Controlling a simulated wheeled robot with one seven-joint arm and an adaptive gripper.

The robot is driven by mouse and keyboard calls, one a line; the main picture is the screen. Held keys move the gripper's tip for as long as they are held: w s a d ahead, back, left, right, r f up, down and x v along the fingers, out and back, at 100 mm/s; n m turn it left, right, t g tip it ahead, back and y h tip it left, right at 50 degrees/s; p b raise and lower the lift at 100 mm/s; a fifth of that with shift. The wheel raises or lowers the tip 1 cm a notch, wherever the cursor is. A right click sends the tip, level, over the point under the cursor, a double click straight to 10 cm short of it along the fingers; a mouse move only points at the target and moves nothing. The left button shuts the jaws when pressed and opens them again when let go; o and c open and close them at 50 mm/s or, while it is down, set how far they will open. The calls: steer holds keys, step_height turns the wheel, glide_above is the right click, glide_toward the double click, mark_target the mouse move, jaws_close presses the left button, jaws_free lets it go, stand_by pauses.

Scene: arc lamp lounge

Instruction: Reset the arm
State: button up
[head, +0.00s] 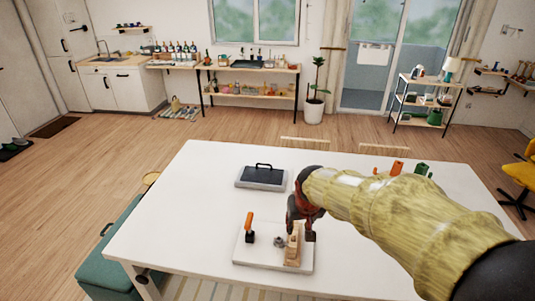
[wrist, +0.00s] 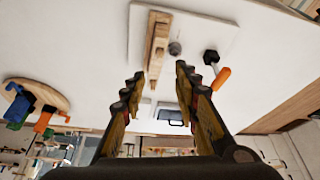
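My gripper (head: 301,226) hangs over the right part of a white board on the white table, at the end of my arm reaching in from the right. In the wrist view my gripper (wrist: 159,72) has its two fingers spread apart with nothing held between them. The white board (head: 246,257) carries a wooden block (head: 291,252), a small grey knob (head: 279,242) and an orange-handled black piece (head: 250,226). The wooden block (wrist: 157,47) shows beyond the fingertips in the wrist view. Whether a finger touches the block, I cannot tell.
The white table (head: 180,215) has a grey case with a black lid (head: 262,176) behind the board. Orange and green items (head: 397,168) stand on the right, partly hidden by my arm. A teal bench (head: 108,262) is at the left. The table's left side is clear.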

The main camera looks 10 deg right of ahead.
steer(key=s+r+b, duration=0.1)
steer(key=s+b, duration=0.2)
steer(key=s, duration=0.9)
steer(key=s+r+n+t+b, duration=0.1)
steer(key=s+b, duration=0.3)
steer(key=s, duration=0.8)
steer(key=shift+s+d+r, duration=0.25)
steer(key=shift+s+r, duration=0.15)
steer(key=shift+r, duration=0.35)
